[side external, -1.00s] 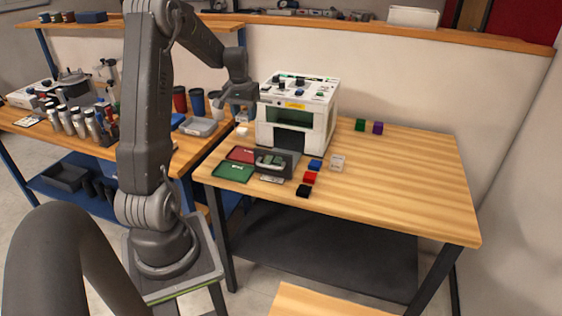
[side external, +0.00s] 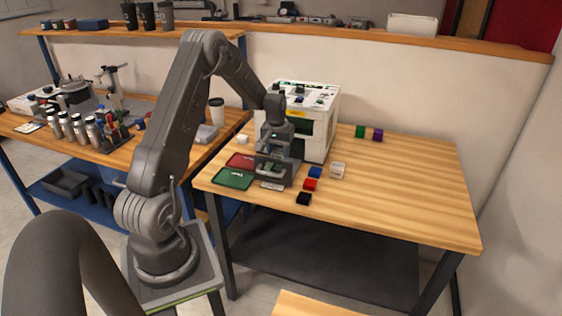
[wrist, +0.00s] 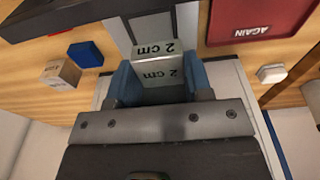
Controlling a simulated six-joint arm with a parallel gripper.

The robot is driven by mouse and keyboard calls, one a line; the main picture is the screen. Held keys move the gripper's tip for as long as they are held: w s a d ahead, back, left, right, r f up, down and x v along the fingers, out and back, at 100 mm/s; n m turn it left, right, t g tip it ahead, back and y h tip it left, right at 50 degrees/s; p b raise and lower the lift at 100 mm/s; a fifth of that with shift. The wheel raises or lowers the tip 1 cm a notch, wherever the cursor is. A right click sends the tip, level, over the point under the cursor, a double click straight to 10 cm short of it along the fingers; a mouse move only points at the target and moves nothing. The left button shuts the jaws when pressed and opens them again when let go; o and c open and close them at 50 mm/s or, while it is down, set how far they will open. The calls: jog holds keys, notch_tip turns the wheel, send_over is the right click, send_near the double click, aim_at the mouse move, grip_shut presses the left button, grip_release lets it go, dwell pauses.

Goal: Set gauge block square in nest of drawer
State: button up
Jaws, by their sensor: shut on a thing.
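The silver-grey gauge block (wrist: 160,74), marked "2 cm" on two faces, sits between the blue pads of my gripper (wrist: 160,80) in the wrist view. The gripper is shut on it. In the side external view my gripper (side external: 279,148) points down over the pulled-out grey drawer (side external: 262,172) at the front of the white laser marker (side external: 318,105). The block is too small to make out there. Part of the grey drawer (wrist: 125,42) shows beyond the block in the wrist view. The nest is hidden, so I cannot tell whether the block touches it.
A red tray (side external: 242,160) and a green tray (side external: 233,180) lie left of the drawer. Blue (side external: 315,172), red (side external: 311,184) and black (side external: 304,198) blocks and a small box (side external: 337,170) stand to its right.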

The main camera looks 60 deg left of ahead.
jog(key=shift+w+d+f, duration=0.15)
jog(key=shift+w+f, duration=0.2)
jog(key=shift+w, duration=0.05)
jog(key=shift+f, duration=1.9)
